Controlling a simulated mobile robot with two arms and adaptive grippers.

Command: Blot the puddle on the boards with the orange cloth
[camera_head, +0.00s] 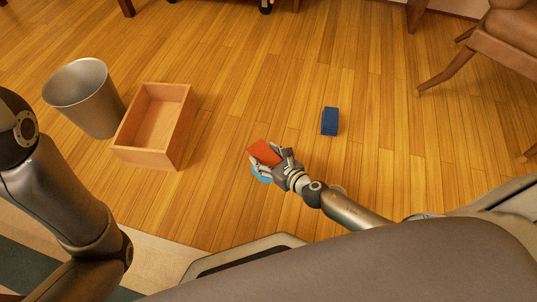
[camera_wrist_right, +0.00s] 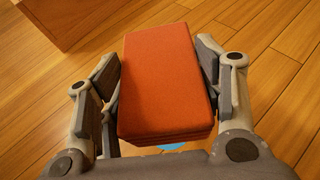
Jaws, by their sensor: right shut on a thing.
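The orange cloth (camera_head: 262,151) is a thick folded block. My right gripper (camera_head: 273,162) is shut on it, with a finger on each side. The cloth (camera_wrist_right: 167,80) fills the middle of the right wrist view between the fingers. A light blue puddle (camera_head: 262,175) shows on the boards just below the cloth and gripper, mostly hidden by them. A sliver of the puddle (camera_wrist_right: 172,146) also shows under the cloth's near edge in the right wrist view. I cannot tell whether the cloth touches the puddle. My left arm shows at the left, but its gripper is out of view.
An open wooden box (camera_head: 140,157) stands on the floor to the left, beside a grey metal bin (camera_head: 85,100). A dark blue block-shaped thing (camera_head: 330,121) lies right of the cloth. A brown chair (camera_head: 500,42) stands far right. The boards between are clear.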

